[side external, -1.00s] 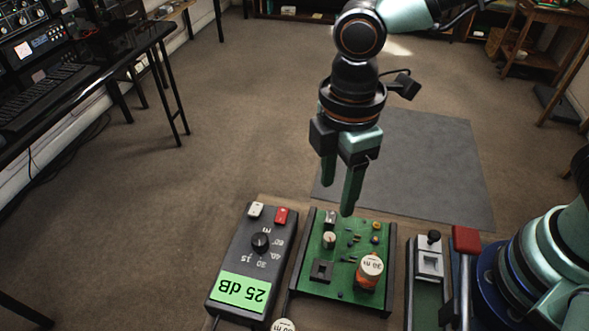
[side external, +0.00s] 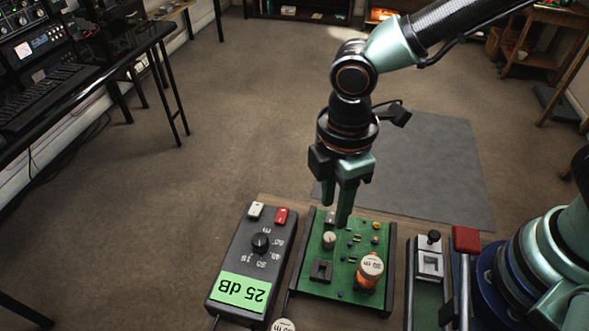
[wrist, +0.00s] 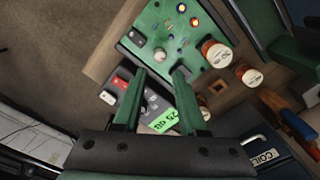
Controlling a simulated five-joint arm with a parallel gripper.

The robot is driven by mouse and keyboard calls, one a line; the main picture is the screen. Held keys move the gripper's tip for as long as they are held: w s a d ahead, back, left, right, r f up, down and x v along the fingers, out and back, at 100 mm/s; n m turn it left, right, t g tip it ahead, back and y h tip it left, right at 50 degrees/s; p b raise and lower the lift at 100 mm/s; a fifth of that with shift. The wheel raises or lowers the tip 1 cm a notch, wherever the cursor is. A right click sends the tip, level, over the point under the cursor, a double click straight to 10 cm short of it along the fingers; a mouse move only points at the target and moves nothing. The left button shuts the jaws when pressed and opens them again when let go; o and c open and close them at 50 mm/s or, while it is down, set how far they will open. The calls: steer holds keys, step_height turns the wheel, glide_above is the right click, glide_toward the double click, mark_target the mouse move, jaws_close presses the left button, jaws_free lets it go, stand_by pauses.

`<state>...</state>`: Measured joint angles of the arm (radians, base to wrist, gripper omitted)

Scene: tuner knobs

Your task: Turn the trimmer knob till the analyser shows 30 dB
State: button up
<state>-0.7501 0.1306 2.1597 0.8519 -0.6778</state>
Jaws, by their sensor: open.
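The trimmer knob (side external: 329,240) looks like a small pale round knob standing on a green circuit board (side external: 345,294). It also shows in the wrist view (wrist: 159,55), just beyond and between the fingertips. My gripper (side external: 335,214) is open and empty, pointing down above the far part of the board. In the wrist view its two green fingers (wrist: 160,72) are spread apart with nothing between the tips. The analyser (side external: 224,264) is a dark box left of the board. Its green display (side external: 240,291) reads 25 dB, upside down in the side view.
The analyser carries a black dial (side external: 260,242), a white button (side external: 256,210) and a red button (side external: 281,215). A copper coil with a white top (side external: 371,266) stands on the board near the trimmer knob. A red-topped fixture (side external: 466,240) stands to the right.

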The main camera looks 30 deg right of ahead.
mark_target(330, 237)
step_height(330, 237, down, 8)
steer(key=shift+f, duration=0.1)
steer(key=shift+c, duration=0.3)
jaws_close()
